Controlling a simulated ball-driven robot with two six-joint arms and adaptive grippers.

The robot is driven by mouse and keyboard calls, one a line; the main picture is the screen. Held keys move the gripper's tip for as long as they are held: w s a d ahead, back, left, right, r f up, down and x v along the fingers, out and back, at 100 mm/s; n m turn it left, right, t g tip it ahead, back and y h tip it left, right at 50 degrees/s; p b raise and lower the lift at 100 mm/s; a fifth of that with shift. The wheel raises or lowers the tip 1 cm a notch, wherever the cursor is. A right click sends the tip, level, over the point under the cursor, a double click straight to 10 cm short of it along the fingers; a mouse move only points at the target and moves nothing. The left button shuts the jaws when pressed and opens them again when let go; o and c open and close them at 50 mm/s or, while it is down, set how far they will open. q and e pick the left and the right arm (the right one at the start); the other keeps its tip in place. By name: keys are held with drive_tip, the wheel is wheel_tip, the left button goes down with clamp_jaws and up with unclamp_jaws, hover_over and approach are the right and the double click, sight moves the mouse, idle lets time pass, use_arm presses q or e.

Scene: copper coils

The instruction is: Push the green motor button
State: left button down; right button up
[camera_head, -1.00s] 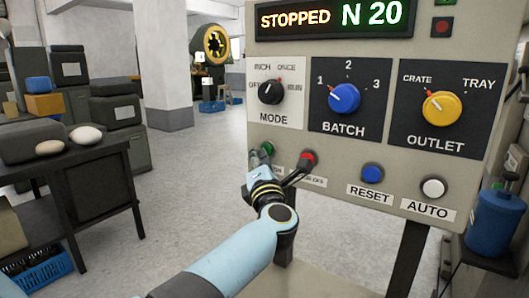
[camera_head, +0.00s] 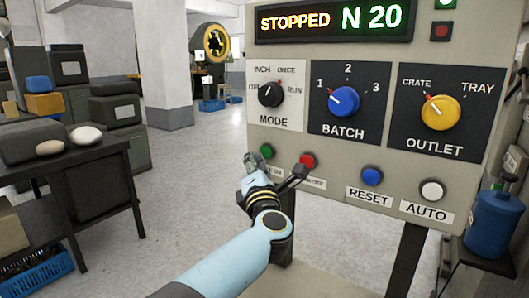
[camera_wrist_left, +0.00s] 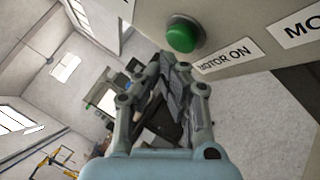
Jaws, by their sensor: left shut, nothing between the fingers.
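The green motor button (camera_head: 266,151) is at the lower left of the grey control panel (camera_head: 335,170), left of a red button (camera_head: 307,160). In the left wrist view the green button (camera_wrist_left: 184,33) stands out beside a "MOTOR ON" label (camera_wrist_left: 224,60). My left gripper (camera_head: 252,164) is just below and left of the green button, apart from it and holding nothing. In the left wrist view its shut fingers (camera_wrist_left: 174,65) point up, just below the button. The gripper partly hides the labels under the buttons. My right gripper is not in view.
The panel display (camera_head: 335,18) reads "STOPPED N 20". Mode (camera_head: 270,94), batch (camera_head: 343,100) and outlet (camera_head: 440,112) knobs sit above; a blue reset button (camera_head: 372,176) and white auto button (camera_head: 432,190) lie right. A dark table (camera_head: 90,165) stands left, with clear floor between.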

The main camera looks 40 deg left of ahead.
use_arm(q)
drive_tip(key=s, duration=0.1)
drive_tip(key=s+p, duration=0.1)
drive_tip(key=s, duration=0.1)
drive_tip(key=s+p, duration=0.1)
drive_tip(key=s, duration=0.1)
drive_tip(key=shift+d, duration=0.25)
idle(0.9)
